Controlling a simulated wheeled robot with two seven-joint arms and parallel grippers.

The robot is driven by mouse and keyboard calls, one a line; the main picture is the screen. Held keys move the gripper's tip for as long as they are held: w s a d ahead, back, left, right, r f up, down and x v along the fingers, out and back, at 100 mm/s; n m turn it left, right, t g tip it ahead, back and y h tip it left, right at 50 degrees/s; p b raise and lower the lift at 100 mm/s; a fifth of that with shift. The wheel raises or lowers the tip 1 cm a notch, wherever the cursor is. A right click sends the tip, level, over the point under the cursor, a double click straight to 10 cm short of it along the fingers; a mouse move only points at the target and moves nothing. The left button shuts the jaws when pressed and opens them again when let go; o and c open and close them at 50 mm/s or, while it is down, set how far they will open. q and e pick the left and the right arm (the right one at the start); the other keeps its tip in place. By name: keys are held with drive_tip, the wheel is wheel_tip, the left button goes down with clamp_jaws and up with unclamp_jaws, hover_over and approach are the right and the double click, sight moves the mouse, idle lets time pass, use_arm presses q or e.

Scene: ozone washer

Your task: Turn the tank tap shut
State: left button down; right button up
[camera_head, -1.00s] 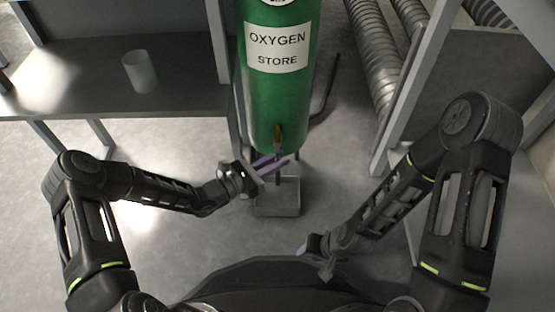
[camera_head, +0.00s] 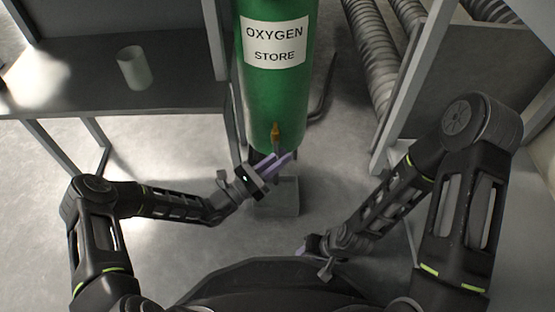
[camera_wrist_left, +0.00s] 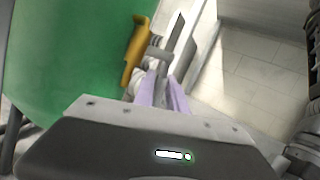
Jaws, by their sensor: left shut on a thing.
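The green tank (camera_head: 275,95), labelled OXYGEN STORE, stands upright at the top middle of the head view. The tap (camera_head: 275,131), with a brass-yellow part, is at its lower front; it also shows in the left wrist view (camera_wrist_left: 136,52). My left gripper (camera_head: 284,158) is just below the yellow part, its purple fingers pointing up and right. In the left wrist view, its fingers (camera_wrist_left: 163,90) are shut on a grey part of the tap; their exact contact is partly hidden. My right gripper (camera_head: 306,249) is low, near my body, away from the tank; its opening is unclear.
A grey box (camera_head: 277,198) stands on the floor below the tap. A dark table (camera_head: 100,80) with a pale cup (camera_head: 134,67) is at the left. Ribbed ducts (camera_head: 372,50) and a metal frame (camera_head: 408,85) are at the right.

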use_arm(q)
drive_tip(key=shift+d+r+n+t+h, duration=0.1)
drive_tip(key=shift+d+n+t+h, duration=0.15)
drive_tip(key=shift+n+t, duration=0.5)
drive_tip(key=shift+d+r+n+t+h, duration=0.1)
drive_tip(key=shift+d+n+t+h, duration=0.15)
drive_tip(key=shift+n+t, duration=0.45)
drive_tip(key=c, duration=1.6)
unclamp_jaws()
drive_tip(key=shift+s+a+f, duration=0.2)
drive_tip(key=shift+s+a, duration=0.1)
drive_tip(key=shift+a, duration=0.15)
drive_tip(key=p+v, duration=0.1)
drive_tip(key=v, duration=0.5)
drive_tip(key=shift+s+a+f+p, duration=0.2)
drive_tip(key=shift+f+p, duration=0.05)
drive_tip(key=shift+p, duration=0.05)
